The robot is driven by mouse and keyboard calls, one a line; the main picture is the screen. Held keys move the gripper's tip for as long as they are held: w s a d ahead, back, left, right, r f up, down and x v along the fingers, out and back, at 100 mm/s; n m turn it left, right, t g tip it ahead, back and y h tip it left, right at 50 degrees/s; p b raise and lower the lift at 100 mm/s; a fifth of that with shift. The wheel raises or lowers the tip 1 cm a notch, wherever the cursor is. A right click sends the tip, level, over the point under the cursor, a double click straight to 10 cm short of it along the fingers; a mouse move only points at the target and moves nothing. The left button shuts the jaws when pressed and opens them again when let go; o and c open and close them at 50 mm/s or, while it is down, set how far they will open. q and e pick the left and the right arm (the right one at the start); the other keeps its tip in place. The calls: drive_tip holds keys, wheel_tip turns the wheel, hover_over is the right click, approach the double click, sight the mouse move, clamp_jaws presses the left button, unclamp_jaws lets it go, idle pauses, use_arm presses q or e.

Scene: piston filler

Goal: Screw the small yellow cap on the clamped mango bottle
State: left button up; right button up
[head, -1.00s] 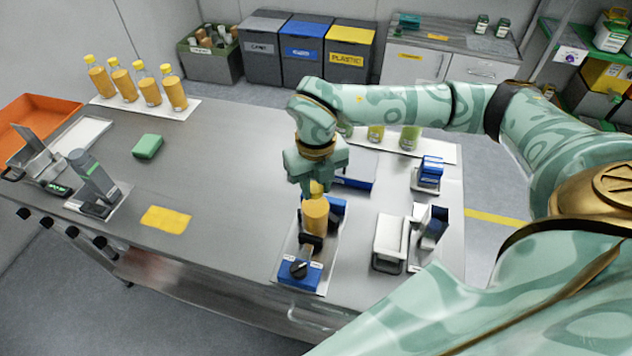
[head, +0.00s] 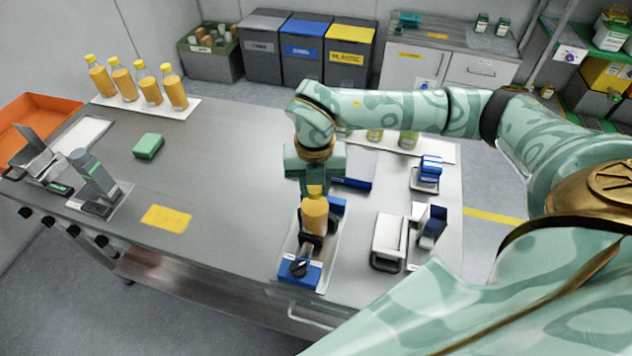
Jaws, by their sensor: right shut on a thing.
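The mango bottle (head: 314,217) stands upright in the blue clamp (head: 300,271) on a white plate near the front edge of the table. The small yellow cap (head: 315,190) is at the bottle's mouth, between the fingers of my right gripper (head: 315,188). The right gripper points straight down and is shut on the cap. The bottle's neck is mostly hidden by the fingers, so I cannot tell how the cap sits on the thread. My left gripper is not in view.
Several capped mango bottles (head: 150,90) stand at the back left. A green sponge (head: 148,146) and a yellow cloth (head: 166,218) lie on the left. Green bottles (head: 408,139) stand behind my right arm. A white and black device (head: 389,240) stands right of the clamp.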

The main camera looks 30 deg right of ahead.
drive_tip(key=m, duration=0.3)
drive_tip(key=shift+m, duration=0.3)
drive_tip(key=m+p, duration=0.1)
drive_tip(key=m, duration=0.2)
drive_tip(key=shift+w+a+r, duration=0.1)
drive_tip(key=m, duration=0.4)
drive_tip(key=shift+w+p, duration=0.1)
drive_tip(key=shift+p, duration=0.3)
drive_tip(key=o, duration=1)
